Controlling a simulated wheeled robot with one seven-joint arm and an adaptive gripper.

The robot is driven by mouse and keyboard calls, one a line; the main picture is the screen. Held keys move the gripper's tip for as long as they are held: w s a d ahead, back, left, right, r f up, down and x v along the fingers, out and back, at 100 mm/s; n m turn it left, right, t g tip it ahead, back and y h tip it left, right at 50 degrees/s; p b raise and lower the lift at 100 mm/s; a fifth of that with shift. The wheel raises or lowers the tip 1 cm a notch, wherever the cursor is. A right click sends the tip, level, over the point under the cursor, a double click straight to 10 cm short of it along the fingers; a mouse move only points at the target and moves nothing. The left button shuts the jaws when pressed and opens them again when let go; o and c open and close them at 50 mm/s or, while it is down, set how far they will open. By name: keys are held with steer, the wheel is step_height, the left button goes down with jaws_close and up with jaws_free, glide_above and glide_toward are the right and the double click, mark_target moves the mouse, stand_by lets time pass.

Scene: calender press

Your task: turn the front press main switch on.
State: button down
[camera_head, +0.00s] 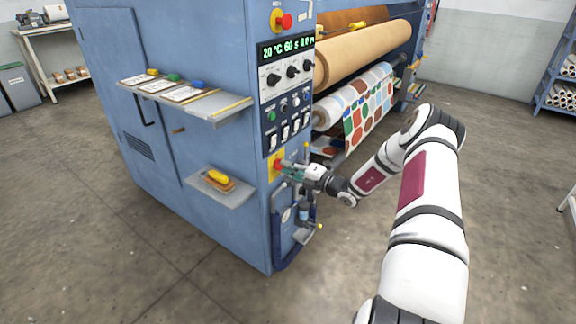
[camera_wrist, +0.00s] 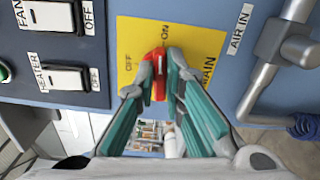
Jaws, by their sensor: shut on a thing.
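The main switch is a red rotary knob (camera_wrist: 159,72) on a yellow plate (camera_wrist: 205,45) marked ON, OFF and MAIN in the wrist view. The knob's long side runs up and down in that view, its upper end toward the ON label, with OFF to its left. My gripper (camera_wrist: 159,80) is shut on the knob, one fingertip on each side, covering part of it. In the head view, my gripper (camera_head: 285,169) is at the yellow plate (camera_head: 273,172) low on the front of the blue press (camera_head: 225,135).
White rocker switches marked FAN (camera_wrist: 52,15) and HEATER (camera_wrist: 65,79) lie left of the plate in the wrist view. A grey AIR IN pipe (camera_wrist: 262,85) stands close on the right. A shelf (camera_head: 222,189) juts out left of my gripper in the head view.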

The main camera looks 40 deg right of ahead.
steer(key=shift+f+m, duration=0.1)
steer(key=shift+m, duration=0.5)
steer(key=c, duration=1.7)
jaws_free()
steer(key=v, duration=1.2)
